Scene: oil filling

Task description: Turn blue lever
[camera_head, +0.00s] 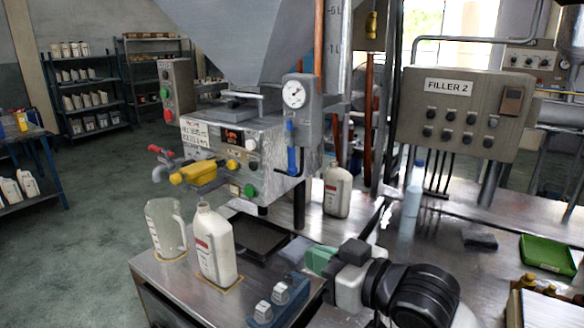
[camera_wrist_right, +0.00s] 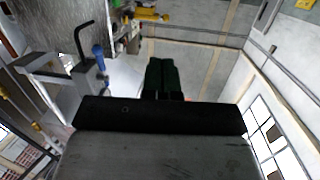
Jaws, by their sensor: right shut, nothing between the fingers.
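The blue lever (camera_head: 292,160) hangs straight down from the valve fitting under the round gauge (camera_head: 294,94), on the right side of the filling machine (camera_head: 235,150). My right gripper (camera_head: 318,258) is below and a little to the right of the lever in the head view, apart from it. Its green fingers are shut with nothing between them. In the right wrist view the shut fingers (camera_wrist_right: 162,78) point away from the camera. A blue part (camera_wrist_right: 99,57) shows at the upper left there; I cannot tell whether it is the lever. My left gripper is out of view.
A white bottle (camera_head: 216,243) and a clear jug (camera_head: 166,228) stand at the bench's front left. Another white bottle (camera_head: 338,190) stands behind my right gripper. A blue block with knobs (camera_head: 278,303) is close to the gripper's left. A control box (camera_head: 460,112) stands at right.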

